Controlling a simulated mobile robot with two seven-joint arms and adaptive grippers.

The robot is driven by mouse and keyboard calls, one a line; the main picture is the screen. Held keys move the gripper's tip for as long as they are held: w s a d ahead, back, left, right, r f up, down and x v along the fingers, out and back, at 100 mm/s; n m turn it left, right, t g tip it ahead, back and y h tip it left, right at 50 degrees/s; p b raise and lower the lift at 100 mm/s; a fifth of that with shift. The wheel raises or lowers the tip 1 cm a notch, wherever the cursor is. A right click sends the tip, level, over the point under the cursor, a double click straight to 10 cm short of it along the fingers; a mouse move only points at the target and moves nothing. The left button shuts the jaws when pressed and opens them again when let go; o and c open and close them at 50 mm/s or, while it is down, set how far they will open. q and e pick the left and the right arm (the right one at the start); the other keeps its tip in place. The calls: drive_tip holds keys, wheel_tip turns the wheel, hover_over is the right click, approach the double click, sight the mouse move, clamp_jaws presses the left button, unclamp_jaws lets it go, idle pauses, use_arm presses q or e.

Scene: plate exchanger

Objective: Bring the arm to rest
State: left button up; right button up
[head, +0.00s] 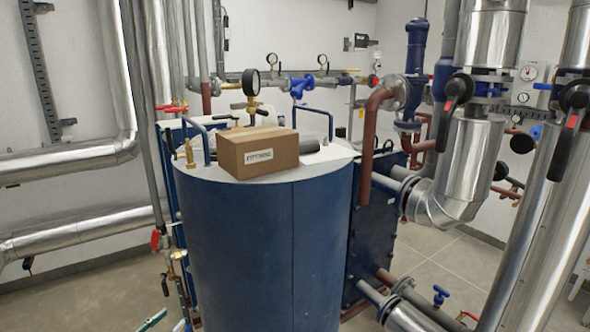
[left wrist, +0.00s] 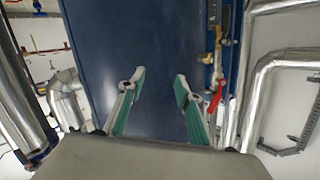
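My left gripper (head: 166,319) shows only in part at the bottom left of the head view, low in front of the blue tank (head: 255,245). In the left wrist view its two green-padded fingers (left wrist: 157,88) stand well apart. Nothing is between them; only the tank's blue wall (left wrist: 150,40) shows behind the gap. I cannot tell the exact distance from the fingertips to the wall. My right gripper is in neither view.
A red-handled valve (left wrist: 216,97) is close right of the fingers in the left wrist view. Silver pipes (head: 85,232) run left; insulated pipes (head: 470,160) stand right.

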use_arm(q)
drive_tip(key=s+d+f+g, duration=0.1)
drive_tip(key=s+d+f, duration=0.3)
drive_tip(key=s, duration=0.5)
drive_tip(key=s+d+f+n+g+y, duration=0.1)
drive_tip(key=s+d+f, duration=0.3)
drive_tip(key=s, duration=0.6)
drive_tip(key=s+d+f+n+g, duration=0.1)
drive_tip(key=s+d+f+g, duration=0.1)
drive_tip(key=s+d+f, duration=0.2)
drive_tip(key=s+d, duration=0.3)
drive_tip(key=s, duration=0.3)
drive_tip(key=shift+d+f+g, duration=0.15)
drive_tip(key=shift+f+g, duration=0.15)
drive_tip(key=shift+f, duration=0.05)
